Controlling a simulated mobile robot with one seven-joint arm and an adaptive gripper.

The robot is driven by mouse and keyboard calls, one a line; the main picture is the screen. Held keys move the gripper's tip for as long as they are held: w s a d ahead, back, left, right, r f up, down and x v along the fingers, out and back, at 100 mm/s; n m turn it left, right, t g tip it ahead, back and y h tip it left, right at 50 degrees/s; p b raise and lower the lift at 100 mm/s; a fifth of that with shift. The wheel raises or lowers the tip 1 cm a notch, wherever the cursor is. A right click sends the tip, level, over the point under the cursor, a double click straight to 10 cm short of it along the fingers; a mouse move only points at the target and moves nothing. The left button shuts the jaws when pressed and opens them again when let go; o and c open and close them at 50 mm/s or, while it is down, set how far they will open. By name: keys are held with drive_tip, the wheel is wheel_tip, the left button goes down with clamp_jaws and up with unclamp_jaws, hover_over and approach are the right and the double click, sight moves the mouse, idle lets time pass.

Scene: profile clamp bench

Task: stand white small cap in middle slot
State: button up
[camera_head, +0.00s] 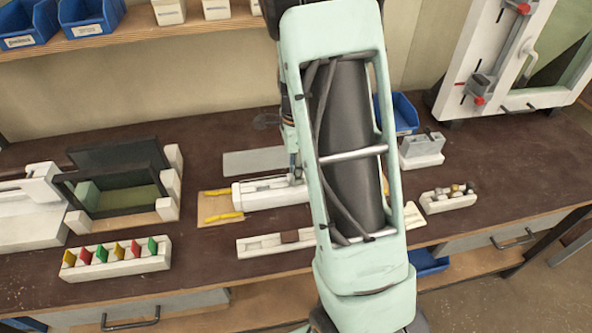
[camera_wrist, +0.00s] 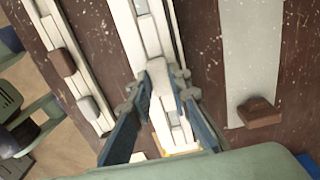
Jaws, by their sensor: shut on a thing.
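My gripper (camera_wrist: 156,84) is shut on a small pale piece that looks like the white small cap (camera_wrist: 157,70), held between its fingertips. The cap is over a long white slotted fixture (camera_wrist: 133,40); I cannot tell whether it touches it. In the head view this white fixture (camera_head: 262,194) lies mid-bench with yellow handles at its left end, and my gripper (camera_head: 295,180) is at its right part, largely hidden by my arm. Which recess is the middle slot cannot be told, as the gripper and arm cover part of the fixture.
A white rail (camera_head: 262,246) with a brown block (camera_head: 290,236) lies in front. A rack of coloured tabs (camera_head: 117,259) stands front left, a small white holder (camera_head: 447,201) right.

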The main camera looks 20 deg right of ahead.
drive_tip(key=shift+f, duration=0.35)
drive_tip(key=o, duration=0.8)
drive_tip(key=shift+r, duration=0.2)
drive_tip(key=shift+r+p, duration=3.2)
drive_tip(key=shift+r, duration=0.7)
